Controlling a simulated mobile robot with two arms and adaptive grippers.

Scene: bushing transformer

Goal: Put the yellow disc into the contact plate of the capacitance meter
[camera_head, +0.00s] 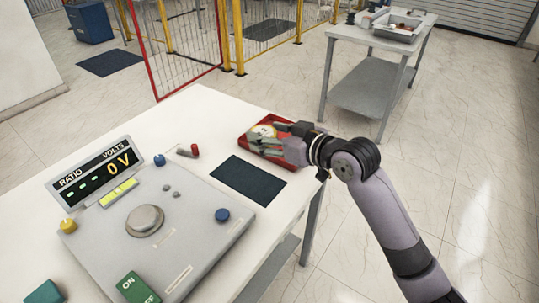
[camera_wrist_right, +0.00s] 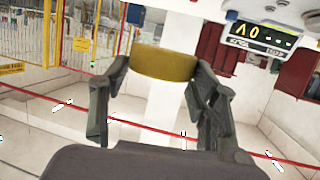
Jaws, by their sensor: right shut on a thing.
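The yellow disc (camera_head: 263,131) is at the red tray in the head view, partly hidden by my right gripper (camera_head: 270,137). In the right wrist view the disc (camera_wrist_right: 163,64) sits between the two fingers of the gripper (camera_wrist_right: 160,80), which is shut on it. A grey instrument (camera_head: 185,207) stands on the white table at the left. It has a round metal plate (camera_head: 145,220) on its top, and nothing lies on this plate. No label naming it a capacitance meter is readable. My left gripper is not in view.
The red tray (camera_head: 244,122) is near the table's right edge. A dark mat (camera_head: 248,180) lies between it and the instrument. A display (camera_head: 96,172) reads "0 V". Blue, yellow and green knobs or buttons and a red-tipped part (camera_head: 188,151) are around.

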